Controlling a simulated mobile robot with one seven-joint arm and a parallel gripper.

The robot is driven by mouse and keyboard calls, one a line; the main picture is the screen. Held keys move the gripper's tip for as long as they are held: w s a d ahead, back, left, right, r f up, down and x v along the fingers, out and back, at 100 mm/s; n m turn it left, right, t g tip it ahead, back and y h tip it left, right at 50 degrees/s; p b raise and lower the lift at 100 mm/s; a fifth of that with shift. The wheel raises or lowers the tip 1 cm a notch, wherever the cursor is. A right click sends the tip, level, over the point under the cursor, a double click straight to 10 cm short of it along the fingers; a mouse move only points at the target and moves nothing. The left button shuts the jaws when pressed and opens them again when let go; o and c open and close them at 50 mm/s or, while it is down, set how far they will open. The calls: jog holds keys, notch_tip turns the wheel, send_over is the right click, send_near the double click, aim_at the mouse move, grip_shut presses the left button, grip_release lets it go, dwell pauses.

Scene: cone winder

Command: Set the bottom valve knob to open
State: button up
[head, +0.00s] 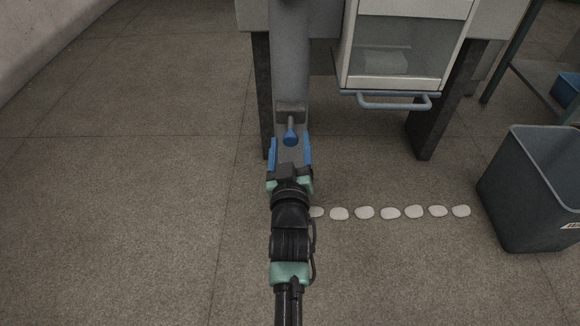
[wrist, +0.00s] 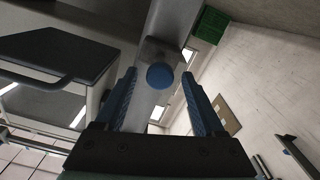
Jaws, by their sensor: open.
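The bottom valve knob (head: 291,136) is a blue round knob on a short stem. It sits on a grey bracket near the lower end of a grey upright column (head: 289,50). In the wrist view the knob (wrist: 160,76) shows as a blue disc ahead of my gripper, roughly between the lines of its two fingers. My gripper (head: 291,153) is open, with a blue finger on each side. The fingers also show in the wrist view (wrist: 161,104), with a gap between them and nothing held. I cannot tell how far the fingertips are from the knob.
A pale cabinet with a clear front (head: 398,55) and a blue-grey handle (head: 395,103) stands right of the column. Dark legs flank it. A grey bin (head: 520,190) stands at the right. Several white flat pieces (head: 390,212) lie in a row on the floor. The left floor is clear.

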jog(key=s+p, duration=0.2)
jog(key=s, duration=0.9)
jog(key=shift+s, duration=0.3)
jog(key=shift+r, duration=0.1)
jog(key=w+r+m+t+p, duration=0.25)
jog(key=r+t+p, duration=0.2)
jog(key=r, duration=2.65)
jog(key=s+r+t+p, duration=0.2)
jog(key=s+r, duration=0.3)
jog(key=r, duration=0.6)
jog(key=s+r+t+p, duration=0.1)
jog(key=s+r+p, duration=0.3)
jog(key=r, duration=0.7)
jog(key=s+r+t+p, duration=0.15)
jog(key=s+r, duration=0.35)
jog(key=r, duration=0.7)
notch_tip(320, 180, up, 35)
jog(key=p, duration=3.5)
jog(key=shift+w+f+p, duration=0.15)
jog(key=shift+w+p, duration=0.05)
jog(key=shift+p, duration=0.15)
